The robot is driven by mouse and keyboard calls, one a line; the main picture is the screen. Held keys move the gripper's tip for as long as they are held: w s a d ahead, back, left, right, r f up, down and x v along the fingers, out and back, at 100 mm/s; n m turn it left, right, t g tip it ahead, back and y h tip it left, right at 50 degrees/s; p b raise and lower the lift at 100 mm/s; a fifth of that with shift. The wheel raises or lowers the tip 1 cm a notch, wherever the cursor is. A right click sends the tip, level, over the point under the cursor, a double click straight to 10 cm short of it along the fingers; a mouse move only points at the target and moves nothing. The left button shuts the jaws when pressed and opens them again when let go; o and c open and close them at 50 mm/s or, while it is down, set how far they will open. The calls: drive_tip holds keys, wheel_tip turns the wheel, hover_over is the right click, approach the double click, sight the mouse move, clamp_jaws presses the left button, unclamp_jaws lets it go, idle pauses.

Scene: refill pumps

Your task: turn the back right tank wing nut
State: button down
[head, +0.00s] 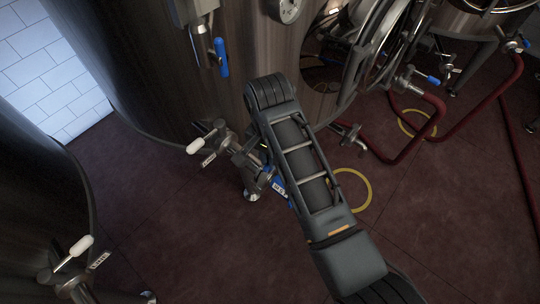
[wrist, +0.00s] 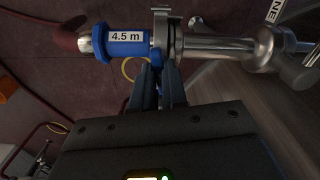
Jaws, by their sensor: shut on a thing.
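In the wrist view my gripper (wrist: 159,70) is shut, its two dark fingers closed around a small blue wing nut (wrist: 157,56). The nut sits under a steel clamp (wrist: 164,22) on a pipe joint; the fingers hide most of it. A blue hose end (wrist: 127,43) labelled "4.5 m" is on the clamp's left and a steel pipe (wrist: 222,48) on its right. In the head view the joint shows low on a large steel tank (head: 150,60), near a white-handled valve (head: 203,139). My arm hides my fingertips and the nut there.
Another tank (head: 35,200) with a white-handled valve (head: 75,262) stands at lower left. Dark red hoses (head: 400,150) lie on the floor at right, near yellow rings (head: 355,192). A blue-handled valve (head: 221,58) hangs on the large tank. The floor at lower right is clear.

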drive_tip(key=shift+m, duration=0.6)
drive_tip(key=c, duration=1.2)
unclamp_jaws()
drive_tip(key=shift+o, duration=0.2)
drive_tip(key=shift+r, duration=0.1)
wheel_tip(320, 180, up, 8)
drive_tip(key=shift+f, duration=0.2)
drive_tip(key=shift+s, duration=0.1)
